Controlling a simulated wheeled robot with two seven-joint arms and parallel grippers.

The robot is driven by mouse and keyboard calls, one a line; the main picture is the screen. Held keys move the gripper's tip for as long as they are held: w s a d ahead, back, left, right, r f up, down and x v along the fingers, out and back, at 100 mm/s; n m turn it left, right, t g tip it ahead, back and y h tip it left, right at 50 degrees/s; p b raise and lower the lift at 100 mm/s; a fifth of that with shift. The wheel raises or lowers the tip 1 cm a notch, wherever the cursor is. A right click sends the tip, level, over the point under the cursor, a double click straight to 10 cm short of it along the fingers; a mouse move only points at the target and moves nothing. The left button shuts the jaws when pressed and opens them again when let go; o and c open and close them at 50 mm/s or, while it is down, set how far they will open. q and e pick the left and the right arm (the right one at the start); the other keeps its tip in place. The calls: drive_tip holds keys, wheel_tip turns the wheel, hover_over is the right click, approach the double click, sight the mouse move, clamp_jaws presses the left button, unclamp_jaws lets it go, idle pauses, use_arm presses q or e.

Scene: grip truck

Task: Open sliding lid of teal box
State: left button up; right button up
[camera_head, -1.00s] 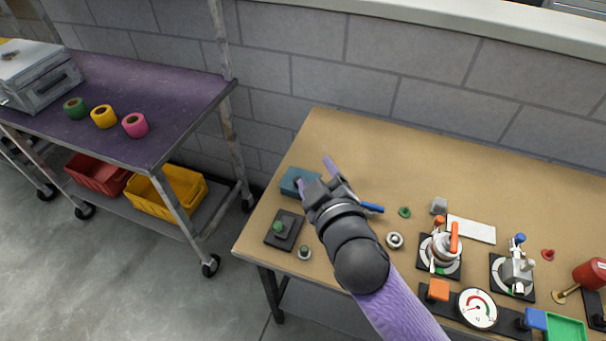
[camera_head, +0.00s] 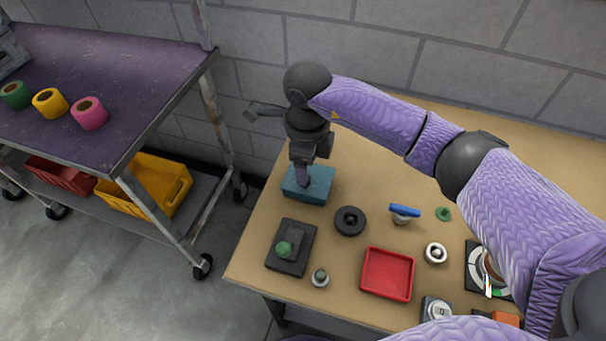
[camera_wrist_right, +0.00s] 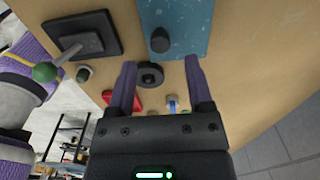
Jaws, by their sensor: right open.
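The teal box (camera_head: 319,184) sits on the tan workbench near its left end. In the right wrist view its speckled teal top (camera_wrist_right: 190,25) carries a small dark knob (camera_wrist_right: 160,40). My right gripper (camera_head: 303,182) points down over the box in the head view. In the right wrist view the right gripper (camera_wrist_right: 160,63) is open and empty, its two purple fingers apart, with the knob just beyond the gap between their tips. I cannot tell whether a finger touches the box. The lid's seam is not clear. My left gripper is not in view.
Near the box are a black block with a green knob (camera_head: 290,246), a black ring (camera_head: 350,221), a red tray (camera_head: 387,274) and a blue-handled part (camera_head: 405,212). A purple-topped cart (camera_head: 110,100) with tape rolls stands left. A grey block wall (camera_head: 390,50) rises behind the bench.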

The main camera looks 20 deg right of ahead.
wheel_tip(320, 180, down, 5)
drive_tip(key=shift+r+b, duration=0.1)
drive_tip(key=shift+b, duration=0.4)
drive_tip(key=shift+w+a, duration=0.1)
clamp_jaws()
idle(0.5)
idle(0.4)
